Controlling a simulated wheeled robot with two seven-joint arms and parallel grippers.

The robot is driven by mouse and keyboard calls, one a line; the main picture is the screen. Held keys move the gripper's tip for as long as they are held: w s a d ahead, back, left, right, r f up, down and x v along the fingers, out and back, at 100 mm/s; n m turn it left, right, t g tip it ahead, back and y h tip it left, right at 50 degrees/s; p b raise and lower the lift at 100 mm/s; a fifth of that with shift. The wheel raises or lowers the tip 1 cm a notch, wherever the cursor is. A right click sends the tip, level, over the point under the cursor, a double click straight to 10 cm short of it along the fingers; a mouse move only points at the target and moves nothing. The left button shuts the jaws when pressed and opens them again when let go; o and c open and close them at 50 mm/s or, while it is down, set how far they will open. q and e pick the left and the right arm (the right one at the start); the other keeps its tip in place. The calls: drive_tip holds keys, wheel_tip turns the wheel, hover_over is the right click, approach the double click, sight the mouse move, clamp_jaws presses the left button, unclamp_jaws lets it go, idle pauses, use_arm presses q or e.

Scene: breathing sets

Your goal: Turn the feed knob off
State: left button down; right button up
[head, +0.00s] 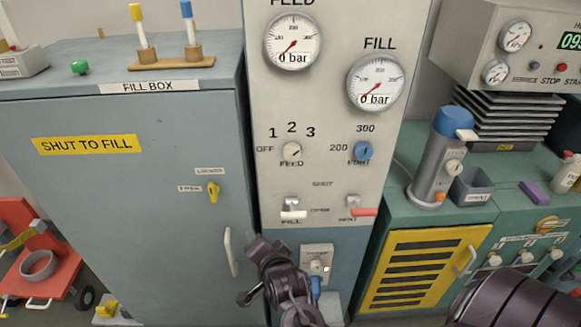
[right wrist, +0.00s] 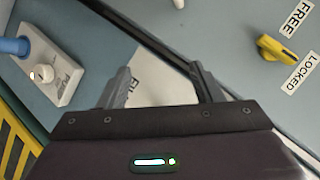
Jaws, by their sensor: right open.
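The feed knob (head: 291,151) is a small pale round knob on the white panel (head: 335,205), under the FEED gauge. Labels OFF, 1, 2 and 3 curve around its left and top, with FEED below. Its dark pointer mark is too small to read surely. My right gripper (head: 264,256) is below the panel's valves, well below the knob and not touching it. In the right wrist view the right gripper (right wrist: 158,85) has its fingers apart with nothing between them. The feed knob is not in that view. My left gripper is not in view.
A blue knob (head: 363,151) sits right of the feed knob. White FILL (head: 293,212) and red VENT (head: 362,211) levers are below. A yellow latch (head: 213,192) and pale handle (head: 231,251) are on the fill box. A small knob plate (head: 317,262) is beside my gripper.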

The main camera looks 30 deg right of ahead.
wheel_tip(320, 180, up, 13)
drive_tip(key=s+d+m+t+b, duration=0.1)
drive_tip(key=s+d+m+t, duration=0.1)
drive_tip(key=m, duration=0.4)
drive_tip(key=m+t+h, duration=0.2)
drive_tip(key=m+h, duration=0.4)
drive_tip(key=m, duration=0.5)
approach(292, 156)
drive_tip(key=w, duration=0.2)
drive_tip(key=shift+g+h, duration=0.3)
drive_tip(key=shift+h, duration=0.1)
drive_tip(key=p+x, duration=0.1)
drive_tip(key=x, duration=0.5)
drive_tip(key=shift+s+d+r+p, duration=0.1)
drive_tip(key=shift+d+r+p, duration=0.1)
drive_tip(key=shift+d+p, duration=0.2)
drive_tip(key=shift+w+d+f, duration=0.1)
drive_tip(key=shift+w+d, duration=0.15)
drive_tip(key=shift+w, duration=0.25)
drive_tip(key=c, duration=1)
